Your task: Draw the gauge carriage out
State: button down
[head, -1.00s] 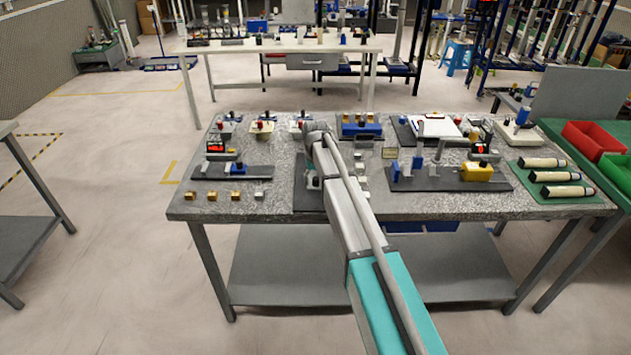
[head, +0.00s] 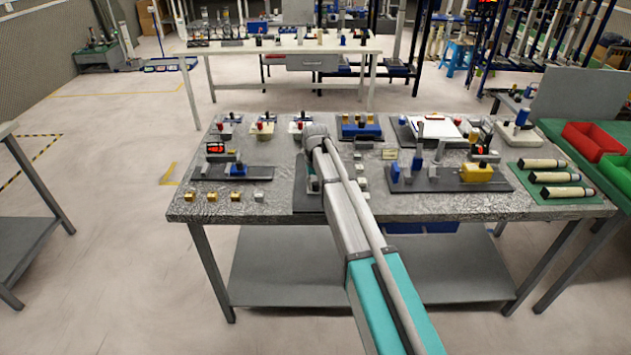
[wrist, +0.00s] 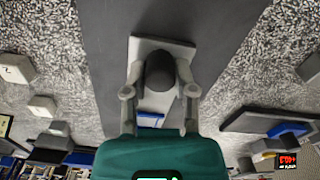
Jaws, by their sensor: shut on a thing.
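In the wrist view, my gripper (wrist: 160,76) is shut on a dark rounded knob (wrist: 160,70), one finger on each side. The knob sits on a pale grey block, which I take to be the gauge carriage (wrist: 154,102). A small blue strip shows at the block's near edge. The carriage lies over a long dark grey base plate (wrist: 205,35). In the head view, the base plate (head: 303,198) is at the middle of the granite bench, and my arm hides most of the carriage and the gripper's fingers.
On the granite bench (head: 340,210), a gauge stand with a red display (head: 215,148) is left of my arm. A dark fixture with a yellow block (head: 476,173) is to the right. Small brass blocks (head: 212,196) line the front left.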

jog(key=s, duration=1.1)
jog(key=shift+s, duration=0.15)
jog(key=shift+c, duration=2.1)
grip_release()
jog(key=shift+w, duration=0.25)
